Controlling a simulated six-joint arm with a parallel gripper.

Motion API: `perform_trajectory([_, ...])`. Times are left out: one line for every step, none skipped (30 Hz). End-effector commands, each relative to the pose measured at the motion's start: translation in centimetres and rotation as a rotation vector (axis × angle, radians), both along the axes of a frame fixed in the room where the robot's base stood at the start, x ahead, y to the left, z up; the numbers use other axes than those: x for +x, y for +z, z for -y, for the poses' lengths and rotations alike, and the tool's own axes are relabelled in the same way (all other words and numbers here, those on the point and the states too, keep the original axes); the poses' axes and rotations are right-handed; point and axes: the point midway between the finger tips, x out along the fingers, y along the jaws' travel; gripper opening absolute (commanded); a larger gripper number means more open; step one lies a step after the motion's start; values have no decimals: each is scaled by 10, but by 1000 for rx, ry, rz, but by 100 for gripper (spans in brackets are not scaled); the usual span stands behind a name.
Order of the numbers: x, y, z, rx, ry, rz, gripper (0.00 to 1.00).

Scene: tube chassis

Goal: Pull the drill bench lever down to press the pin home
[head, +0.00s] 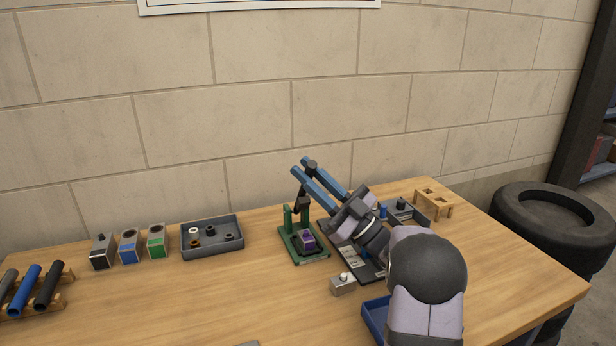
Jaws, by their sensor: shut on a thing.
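The drill bench (318,257) is a small green press near the middle of the table, with two green posts. Its dark lever (301,203) rises from between the posts, pointing up and slightly right. My gripper (301,167) reaches in from the right with two long blue fingers, tilted up to the left. The fingers are shut on the dark upper end of the lever, above the press. A purple block (308,241) sits in the dark holder on the press base. The pin is too small to make out.
A dark flat tray (371,272) lies beside the press, partly under my arm. A small grey block with a white knob (342,286) stands in front. A grey tray of small parts (212,252) and several coloured blocks stand left. A blue tray (374,318) is at front right.

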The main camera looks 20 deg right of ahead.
Motion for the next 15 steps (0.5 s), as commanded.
perform_trajectory([0,0,0,0,0,0,0])
perform_trajectory([0,0,0,0,0,0,0])
perform_trajectory([0,0,0,0,0,0,0])
perform_trajectory([0,0,0,0,0,0,0])
perform_trajectory([0,0,0,0,0,0,0])
perform_trajectory([0,0,0,0,0,0,0])
perform_trajectory([0,0,0,0,0,0,24])
perform_trajectory([0,0,0,0,0,0,31])
perform_trajectory([0,0,0,0,0,0,36])
perform_trajectory([0,0,0,0,0,0,36])
perform_trajectory([0,0,0,0,0,0,36])
perform_trajectory([0,0,0,0,0,0,36])
perform_trajectory([0,0,0,0,0,0,36])
perform_trajectory([0,0,0,0,0,0,36])
perform_trajectory([0,0,0,0,0,0,36])
